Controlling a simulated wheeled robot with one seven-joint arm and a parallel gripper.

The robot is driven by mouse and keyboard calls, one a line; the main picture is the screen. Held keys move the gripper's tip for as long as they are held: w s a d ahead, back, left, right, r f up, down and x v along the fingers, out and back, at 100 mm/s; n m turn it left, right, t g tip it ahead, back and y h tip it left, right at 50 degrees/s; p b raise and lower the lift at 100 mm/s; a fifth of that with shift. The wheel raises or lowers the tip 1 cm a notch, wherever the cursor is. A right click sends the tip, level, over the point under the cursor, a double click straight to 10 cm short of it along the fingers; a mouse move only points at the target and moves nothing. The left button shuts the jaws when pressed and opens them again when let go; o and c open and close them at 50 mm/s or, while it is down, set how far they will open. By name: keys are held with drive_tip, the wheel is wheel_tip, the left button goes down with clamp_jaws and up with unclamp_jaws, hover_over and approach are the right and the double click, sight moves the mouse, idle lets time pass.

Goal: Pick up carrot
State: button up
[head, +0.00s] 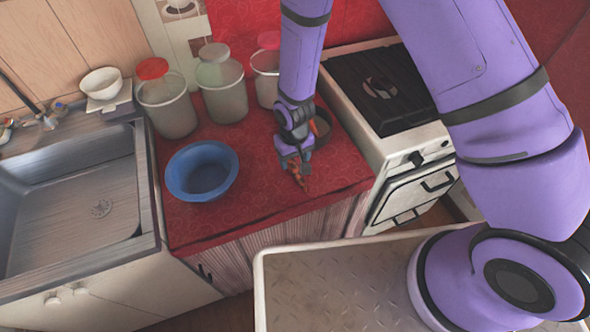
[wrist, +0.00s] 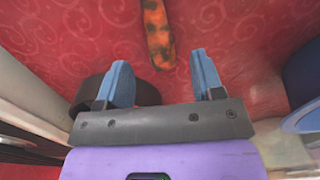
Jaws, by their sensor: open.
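An orange carrot with dark patches (wrist: 159,36) lies on the red patterned counter cloth in the wrist view, running to the top edge, where its end is cut off. It also shows in the head view (head: 298,176) just below my gripper. My gripper (head: 292,161) hangs over the counter, pointing down. In the wrist view its two blue fingers (wrist: 162,80) are apart with nothing between them. The carrot's near end lies just ahead of the gap between the fingertips.
A blue bowl (head: 202,171) stands left of my gripper. A dark round pan (head: 317,140) sits close behind it on the right. Several lidded jars, including a red-lidded one (head: 167,105), stand at the back. A sink (head: 80,195) is left, a stove (head: 385,110) right.

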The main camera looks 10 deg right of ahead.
sight(295, 168)
drive_tip(key=shift+s+d+f, duration=0.1)
drive_tip(key=shift+s+f, duration=0.05)
drive_tip(key=shift+f, duration=0.9)
drive_tip(key=shift+s+f, duration=0.1)
drive_tip(key=shift+f, duration=0.95)
drive_tip(key=c, duration=1)
